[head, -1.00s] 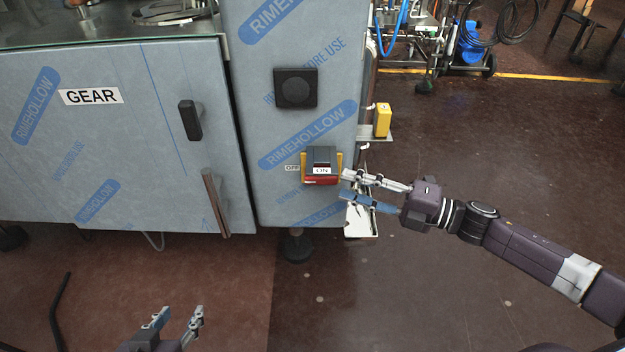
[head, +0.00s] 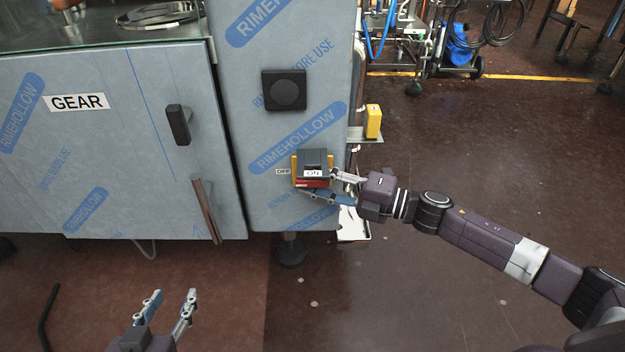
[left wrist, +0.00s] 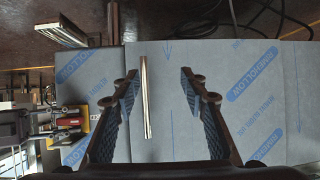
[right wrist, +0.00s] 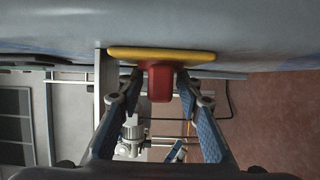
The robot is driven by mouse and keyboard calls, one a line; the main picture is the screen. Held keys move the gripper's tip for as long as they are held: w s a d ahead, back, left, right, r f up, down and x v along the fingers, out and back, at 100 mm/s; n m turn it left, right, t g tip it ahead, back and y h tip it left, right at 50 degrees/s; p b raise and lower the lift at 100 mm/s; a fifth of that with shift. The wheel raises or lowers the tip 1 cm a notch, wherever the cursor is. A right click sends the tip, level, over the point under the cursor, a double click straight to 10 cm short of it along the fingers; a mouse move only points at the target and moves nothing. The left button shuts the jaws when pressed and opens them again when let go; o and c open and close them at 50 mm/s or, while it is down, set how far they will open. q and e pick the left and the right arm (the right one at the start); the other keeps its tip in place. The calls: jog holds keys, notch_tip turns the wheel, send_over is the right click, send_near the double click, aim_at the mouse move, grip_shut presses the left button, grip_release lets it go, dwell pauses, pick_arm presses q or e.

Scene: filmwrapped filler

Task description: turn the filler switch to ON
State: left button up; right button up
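The filler switch (head: 313,158) sits low on the film-wrapped cabinet front, with a dark grey body, yellow plate and red part below. An ON label (head: 313,173) shows on it and an OFF label (head: 284,171) to its left. The right wrist view shows its red handle (right wrist: 160,84) under the yellow plate (right wrist: 190,55). My right gripper (head: 330,187) reaches in from the right; its fingers are open on either side of the red handle, with gaps visible. My left gripper (head: 170,304) is open and empty, low in front of the cabinet; it also shows in the left wrist view (left wrist: 160,82).
A black square knob panel (head: 284,90) is above the switch. A GEAR door (head: 100,150) with a black latch (head: 178,124) and bar handle (head: 206,210) is to the left. A yellow box (head: 373,121) sits on a side bracket. Open floor lies to the right.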

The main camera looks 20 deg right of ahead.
grip_shut()
